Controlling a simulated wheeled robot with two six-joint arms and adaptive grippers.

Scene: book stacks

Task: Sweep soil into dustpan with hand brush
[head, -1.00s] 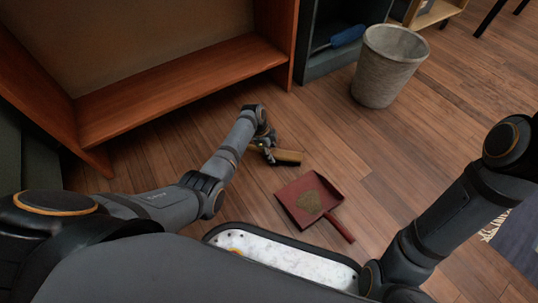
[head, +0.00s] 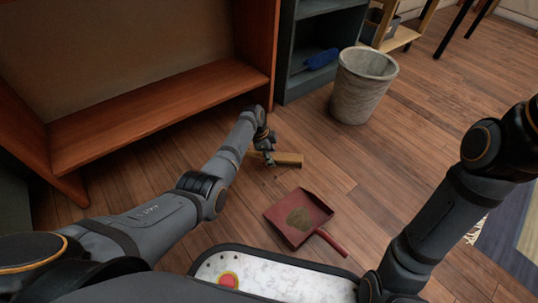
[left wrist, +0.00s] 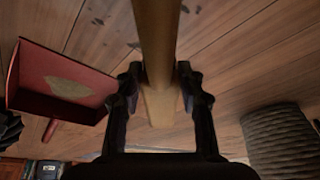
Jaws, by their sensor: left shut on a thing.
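A red dustpan (head: 316,208) lies on the wooden floor in front of me, its handle toward the lower right. A patch of brown soil (head: 298,219) lies in it. Both the dustpan (left wrist: 28,72) and the soil (left wrist: 67,87) also show at the left of the left wrist view. My left gripper (head: 268,156) is shut on the hand brush (head: 288,159), beyond the dustpan and apart from it. In the left wrist view the brush's pale wood (left wrist: 158,45) passes between the fingers; its bristles cannot be made out. My right arm shows at the right, but its gripper is out of view.
A grey waste bin (head: 362,88) stands on the floor at the upper right. A brown wooden shelf unit (head: 165,110) stands behind my left arm, with a dark shelf unit (head: 290,75) beside it. A rug (head: 512,240) lies at the right. Floor between bin and dustpan is clear.

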